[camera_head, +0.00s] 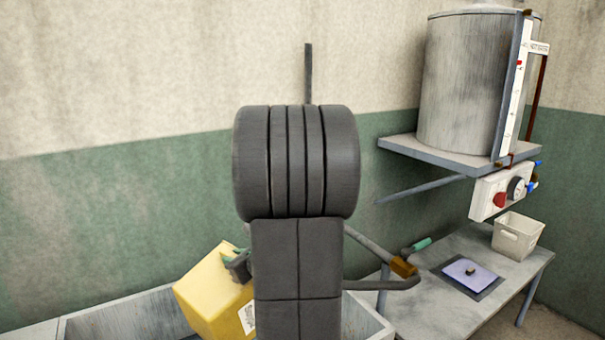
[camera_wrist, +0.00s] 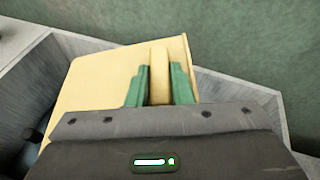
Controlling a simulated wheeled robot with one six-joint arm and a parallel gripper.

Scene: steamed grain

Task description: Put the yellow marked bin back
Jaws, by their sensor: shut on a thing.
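A yellow bin (camera_head: 212,295) with a white label on its side hangs tilted at the lower left of the head view, over a grey trough (camera_head: 120,318). My gripper (camera_head: 238,265) is at its upper edge, partly hidden behind my own arm. In the wrist view the green fingers of my gripper (camera_wrist: 159,84) are shut on a raised handle-like part of the yellow bin (camera_wrist: 105,82). The bin's far side and underside are hidden. I cannot tell whether it touches the trough.
A grey bench (camera_head: 450,315) on the right carries a white tub (camera_head: 516,236) and a blue-violet pad (camera_head: 468,271). A large metal tank (camera_head: 470,85) stands on a wall shelf (camera_head: 440,156) above. A white control box (camera_head: 500,194) hangs below it. A pipe with a brown fitting (camera_head: 403,267) juts near my arm.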

